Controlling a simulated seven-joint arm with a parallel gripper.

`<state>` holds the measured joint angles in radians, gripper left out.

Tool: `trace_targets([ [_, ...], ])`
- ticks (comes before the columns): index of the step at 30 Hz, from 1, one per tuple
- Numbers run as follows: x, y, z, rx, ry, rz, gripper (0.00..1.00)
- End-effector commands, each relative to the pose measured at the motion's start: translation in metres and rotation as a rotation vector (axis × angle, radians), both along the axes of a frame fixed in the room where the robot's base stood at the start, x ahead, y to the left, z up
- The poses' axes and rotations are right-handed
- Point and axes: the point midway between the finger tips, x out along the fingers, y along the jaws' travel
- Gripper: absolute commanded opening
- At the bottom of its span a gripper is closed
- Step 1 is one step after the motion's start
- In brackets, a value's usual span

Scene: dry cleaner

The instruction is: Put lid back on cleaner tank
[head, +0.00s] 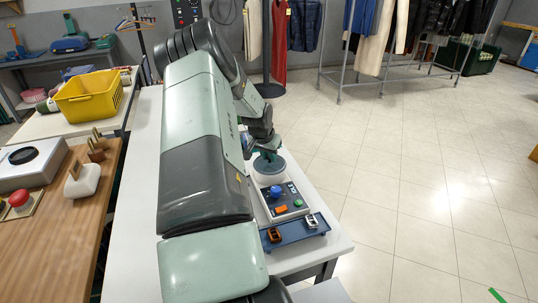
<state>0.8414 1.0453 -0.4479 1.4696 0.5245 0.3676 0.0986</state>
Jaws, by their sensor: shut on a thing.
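The cleaner tank (266,180) is a pale round vessel on a unit with a control panel, on the white table. A dark green lid (268,165) is over the tank's top, just below my gripper (265,151). My gripper points down and is shut on the lid, seemingly by its raised middle. My arm comes from the near side and hides part of the tank's left. I cannot tell whether the lid rests on the rim or is slightly above it.
The control panel (285,200) has a blue knob, an orange switch and a green button. A blue tray (295,232) with small items lies in front. The white table (141,200) is clear at left. A wooden counter (60,230) and a yellow basket (88,97) stand farther left.

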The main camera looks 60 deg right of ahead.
Motion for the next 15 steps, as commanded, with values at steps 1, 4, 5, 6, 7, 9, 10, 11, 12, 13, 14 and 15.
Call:
trace_targets([
  [1, 0.0001, -0.0002, 0.0003, -0.001, 0.0, 0.0, 0.0],
  [4, 0.0, -0.0002, 0.0003, -0.001, 0.0, 0.0, 0.0],
  [5, 0.0, -0.0002, 0.0003, -0.001, 0.0, 0.001, 0.26],
  [6, 0.0, -0.0002, 0.0003, -0.001, 0.0, 0.001, 0.32],
  [7, 0.0, -0.0002, 0.0003, -0.001, 0.0, 0.001, 0.37],
  [9, 0.0, -0.0002, 0.0003, -0.001, 0.0, 0.001, 0.47],
  [10, 0.0, -0.0002, 0.0003, -0.001, 0.0, 0.001, 0.52],
  [11, 0.0, -0.0002, 0.0003, -0.001, 0.0, 0.001, 0.53],
  [12, 0.0, -0.0001, 0.0003, -0.001, 0.0, 0.001, 0.53],
  [13, 0.0, -0.0001, 0.0003, -0.001, 0.0, 0.001, 0.53],
  [14, 0.0, -0.0001, 0.0003, -0.001, 0.0, 0.001, 0.53],
  [15, 0.0, -0.0001, 0.0003, -0.001, 0.0, 0.001, 0.53],
])
